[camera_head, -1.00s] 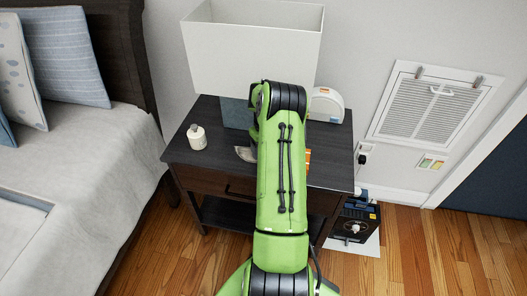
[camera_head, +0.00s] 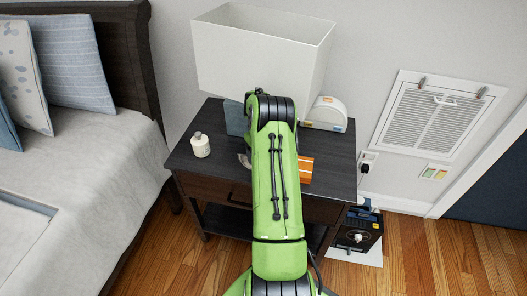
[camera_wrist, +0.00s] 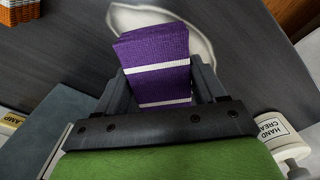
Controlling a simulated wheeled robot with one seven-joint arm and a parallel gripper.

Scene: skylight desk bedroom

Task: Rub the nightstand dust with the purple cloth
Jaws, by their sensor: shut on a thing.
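My gripper (camera_wrist: 157,80) is shut on the purple cloth (camera_wrist: 152,48), a folded block with white stripes, in the wrist view. A pale, rounded dust patch (camera_wrist: 203,38) shows around the cloth's far end on the dark nightstand top (camera_wrist: 75,50). The cloth overlaps the patch; whether it touches the surface I cannot tell. In the head view my arm hides the gripper and cloth. There the nightstand (camera_head: 335,160) stands beside the bed, and a small bit of the pale patch (camera_head: 244,160) shows left of my arm.
A white hand cream bottle (camera_head: 200,145) stands left of my arm; it also shows in the wrist view (camera_wrist: 280,140). An orange item (camera_head: 306,170) lies to the right. A white-shaded lamp (camera_head: 255,55) and a white rounded object (camera_head: 326,113) stand behind. The bed (camera_head: 90,190) is at left.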

